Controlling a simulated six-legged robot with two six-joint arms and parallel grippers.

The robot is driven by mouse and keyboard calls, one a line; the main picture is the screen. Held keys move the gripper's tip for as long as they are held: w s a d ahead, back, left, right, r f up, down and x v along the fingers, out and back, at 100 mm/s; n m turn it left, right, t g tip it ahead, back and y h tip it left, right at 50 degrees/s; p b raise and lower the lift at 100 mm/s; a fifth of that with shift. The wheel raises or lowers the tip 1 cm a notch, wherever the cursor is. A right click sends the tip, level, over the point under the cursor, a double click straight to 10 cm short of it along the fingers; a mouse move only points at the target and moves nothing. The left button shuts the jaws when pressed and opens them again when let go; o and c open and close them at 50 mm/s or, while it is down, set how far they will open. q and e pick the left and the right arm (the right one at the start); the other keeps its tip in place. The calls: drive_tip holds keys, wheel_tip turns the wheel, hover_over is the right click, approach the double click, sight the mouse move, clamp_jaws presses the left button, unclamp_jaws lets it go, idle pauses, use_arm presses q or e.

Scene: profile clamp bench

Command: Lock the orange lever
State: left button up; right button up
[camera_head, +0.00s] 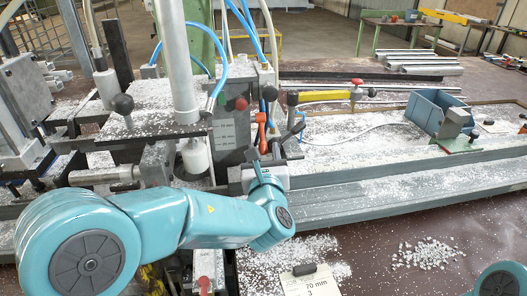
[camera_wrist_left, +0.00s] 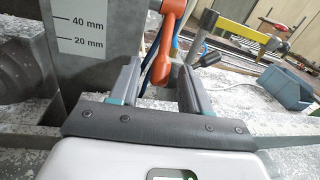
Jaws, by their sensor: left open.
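The orange lever (camera_head: 261,131) stands roughly upright on the clamp in the middle of the head view, just beyond my left gripper. In the left wrist view the orange lever (camera_wrist_left: 166,42) runs down from the top edge, and its lower end shows between the finger tips or just beyond them. My left gripper (camera_head: 274,154) is open, and its two fingers (camera_wrist_left: 158,78) point at the lever. I cannot tell whether either finger touches it. My right gripper is not in view.
A grey plate with a millimetre scale (camera_wrist_left: 82,38) stands left of the lever. A black-knobbed handle (camera_wrist_left: 207,40) stands to its right. A blue bin (camera_head: 434,108) sits at the right, behind the long grey profile (camera_head: 400,186). White chips litter the bench. A paper card (camera_head: 308,284) lies in front.

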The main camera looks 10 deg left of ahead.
use_arm(q)
drive_tip(key=shift+w, duration=0.1)
clamp_jaws()
drive_tip(key=shift+r, duration=0.1)
